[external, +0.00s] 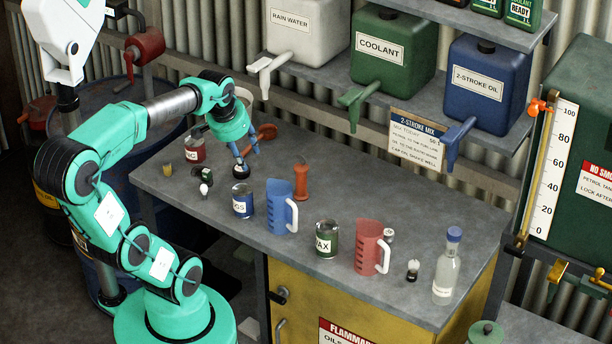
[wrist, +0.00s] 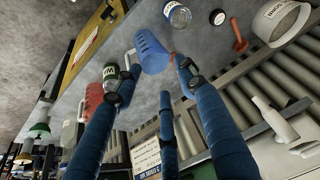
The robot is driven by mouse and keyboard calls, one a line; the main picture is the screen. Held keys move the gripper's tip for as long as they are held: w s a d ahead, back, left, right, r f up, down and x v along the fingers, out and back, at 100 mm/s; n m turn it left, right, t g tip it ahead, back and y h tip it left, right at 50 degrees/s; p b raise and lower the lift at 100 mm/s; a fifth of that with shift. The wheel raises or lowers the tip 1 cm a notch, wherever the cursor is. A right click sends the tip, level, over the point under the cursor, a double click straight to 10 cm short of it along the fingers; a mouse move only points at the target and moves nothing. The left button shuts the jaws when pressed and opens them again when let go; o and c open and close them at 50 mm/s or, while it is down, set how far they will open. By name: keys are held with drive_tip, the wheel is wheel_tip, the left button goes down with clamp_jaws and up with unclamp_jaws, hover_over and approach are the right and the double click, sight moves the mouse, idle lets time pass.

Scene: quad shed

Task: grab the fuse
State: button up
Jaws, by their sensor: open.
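I cannot tell for certain which small item is the fuse. My gripper (external: 247,152) is open and empty above the back left of the bench, to the right of the yellow piece. In the wrist view my blue gripper fingers (wrist: 150,88) are spread, with nothing between them. A small round black item (external: 242,171) is just below the gripper in the external view. I cannot make out the yellow piece in the wrist view.
Bare bench lies between the items.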

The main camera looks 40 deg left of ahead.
drive_tip(key=w+a+f+n+g+p, duration=0.1)
drive_tip(key=w+a+f+g+p, duration=0.2)
drive_tip(key=w+a, duration=0.55)
drive_tip(key=w+a+f+g+p, duration=0.1)
drive_tip(key=w+a+f+p, duration=0.4)
drive_tip(key=a, duration=0.7)
drive_tip(key=w+a+f, duration=0.2)
drive_tip(key=a+f, duration=0.5)
drive_tip(key=a, duration=0.2)
drive_tip(key=shift+w+g, duration=0.2)
drive_tip(key=shift+g, duration=0.1)
hover_over(207, 170)
drive_tip(key=shift+w+a+f+b, duration=0.1)
drive_tip(key=shift+f+b, duration=0.15)
drive_tip(key=shift+f, duration=1.9)
drive_tip(key=shift+w+a+f+b, duration=0.1)
drive_tip(key=shift+f+b, duration=0.1)
drive_tip(key=shift+f, duration=1.9)
drive_tip(key=shift+s, duration=0.1)
drive_tip(key=shift+d+f+b, duration=0.1)
drive_tip(key=shift+f+b, duration=0.45)
drive_tip(key=shift+f, duration=2.05)
